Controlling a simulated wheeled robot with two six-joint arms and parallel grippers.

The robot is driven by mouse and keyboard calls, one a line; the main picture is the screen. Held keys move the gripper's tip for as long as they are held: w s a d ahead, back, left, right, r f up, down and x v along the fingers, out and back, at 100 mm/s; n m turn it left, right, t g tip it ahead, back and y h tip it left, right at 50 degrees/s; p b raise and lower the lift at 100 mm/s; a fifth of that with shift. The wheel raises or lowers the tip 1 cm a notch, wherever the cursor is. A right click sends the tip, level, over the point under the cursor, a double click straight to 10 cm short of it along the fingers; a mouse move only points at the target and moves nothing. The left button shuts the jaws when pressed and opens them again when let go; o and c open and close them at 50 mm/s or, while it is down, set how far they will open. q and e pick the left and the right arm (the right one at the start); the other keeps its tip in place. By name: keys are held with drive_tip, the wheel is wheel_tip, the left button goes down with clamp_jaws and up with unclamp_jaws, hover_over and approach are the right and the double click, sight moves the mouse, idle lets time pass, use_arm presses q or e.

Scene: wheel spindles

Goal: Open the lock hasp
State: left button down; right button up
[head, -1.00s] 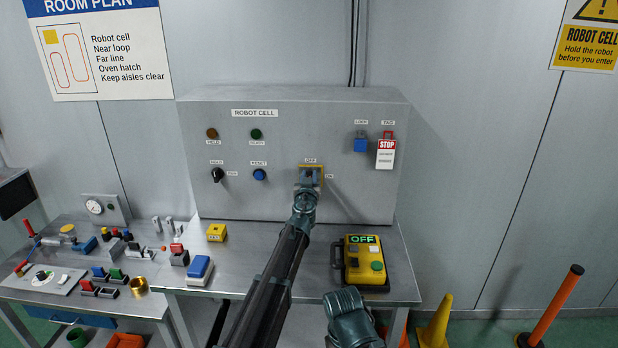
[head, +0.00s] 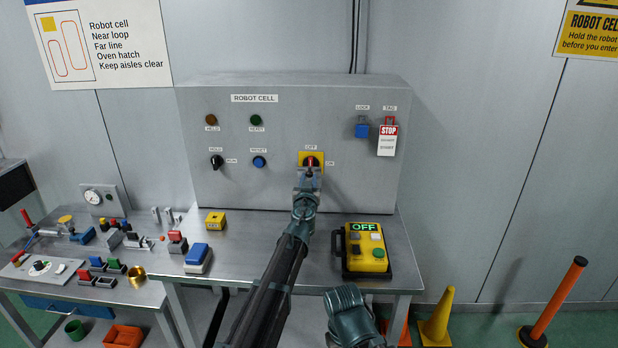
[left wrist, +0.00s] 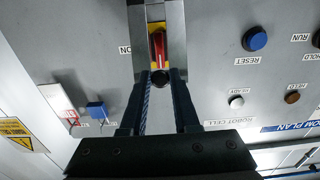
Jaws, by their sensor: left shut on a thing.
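A yellow switch plate (head: 302,156) with a dark and red handle (head: 311,162) is on the grey panel, under the label OFF. My left gripper (head: 308,176) is in front of its lower part. In the left wrist view, the red handle (left wrist: 158,46) and a dark round part (left wrist: 160,78) lie between the fingers of my left gripper (left wrist: 157,30), which is shut on it. I cannot make out a separate hasp there. A blue padlock (head: 362,130) and a red-and-white STOP tag (head: 387,138) hang at the panel's right. My right gripper's fingers do not show.
A yellow control box (head: 366,252) reading OFF stands on the bench, right of my left arm. A yellow block (head: 215,222) and a blue-topped block (head: 198,258) stand at the left. Small parts crowd the side table. A yellow cone (head: 436,322) stands on the floor.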

use_arm(q)
drive_tip(key=shift+s+f+b, duration=0.35)
drive_tip(key=shift+f+b, duration=0.3)
drive_tip(key=shift+f, duration=0.2)
drive_tip(key=shift+s+f+b, duration=0.35)
drive_tip(key=shift+f+b, duration=0.25)
drive_tip(key=shift+f, duration=0.25)
drive_tip(key=c, duration=0.7)
unclamp_jaws()
drive_tip(key=shift+w, duration=0.15)
drive_tip(key=shift+s, duration=0.2)
drive_tip(key=s, duration=1.3)
drive_tip(key=shift+s, duration=0.3)
